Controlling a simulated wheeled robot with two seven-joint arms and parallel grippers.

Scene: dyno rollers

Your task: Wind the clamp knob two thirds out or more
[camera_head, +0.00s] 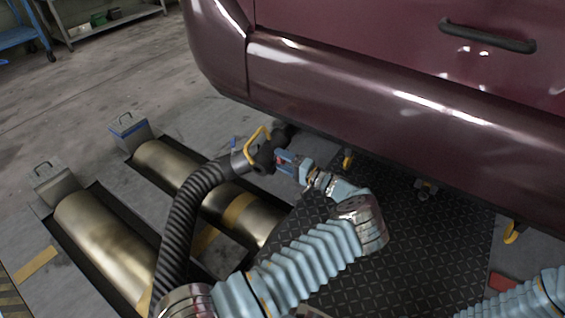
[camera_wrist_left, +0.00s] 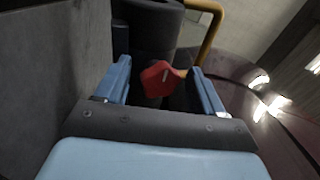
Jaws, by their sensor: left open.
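The clamp knob (camera_wrist_left: 161,79) is a small red knob with a pale mark on its face. It sits on the dark nozzle (camera_wrist_left: 148,28) at the end of the black exhaust hose (camera_head: 184,215), by the yellow handle (camera_head: 257,141). My left gripper (camera_wrist_left: 160,82) is open, with a blue finger on each side of the knob and a visible gap to each. In the head view my left gripper (camera_head: 281,161) is at the nozzle, and the knob is mostly hidden between its fingers. My right arm shows at the lower right; its gripper is out of view.
A maroon vehicle (camera_head: 400,110) fills the upper right, close above the nozzle. Metal rollers (camera_head: 105,245) lie in floor pits at the left. A black tread plate (camera_head: 440,230) lies beneath the vehicle's side. Open floor (camera_head: 110,95) lies at the upper left.

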